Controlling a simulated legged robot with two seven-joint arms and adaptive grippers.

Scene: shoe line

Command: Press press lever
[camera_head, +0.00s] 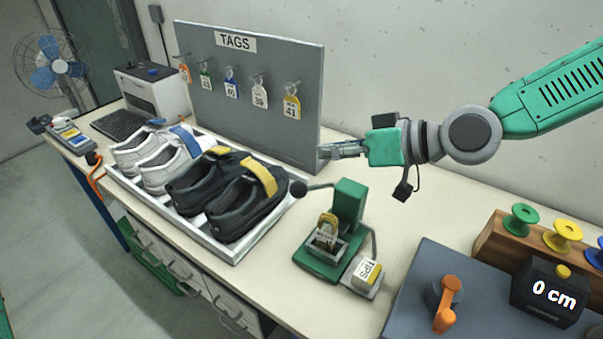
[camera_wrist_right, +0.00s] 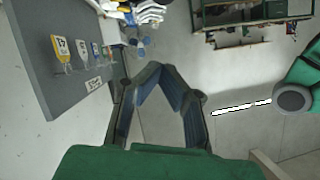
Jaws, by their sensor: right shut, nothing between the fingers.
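The green press (camera_head: 349,203) stands on the bench right of the shoe tray. Its press lever (camera_head: 318,186) sticks out to the left and ends in a black ball knob (camera_head: 298,188). A yellow-topped tag sits in the press's small holder (camera_head: 325,240). My right gripper (camera_head: 322,152) is shut and empty, above and behind the lever, near the right edge of the tag board, apart from the lever. In the right wrist view its fingers (camera_wrist_right: 158,68) meet at the tips; the press is not clearly seen there. My left gripper is not in view.
A white tray (camera_head: 240,248) holds white and black shoes. The TAGS board (camera_head: 290,62) with hanging tags stands behind. A TIPS box (camera_head: 366,275) sits beside the press. At right are an orange crank (camera_head: 445,305), a 0 cm display (camera_head: 550,292) and coloured spools (camera_head: 521,219).

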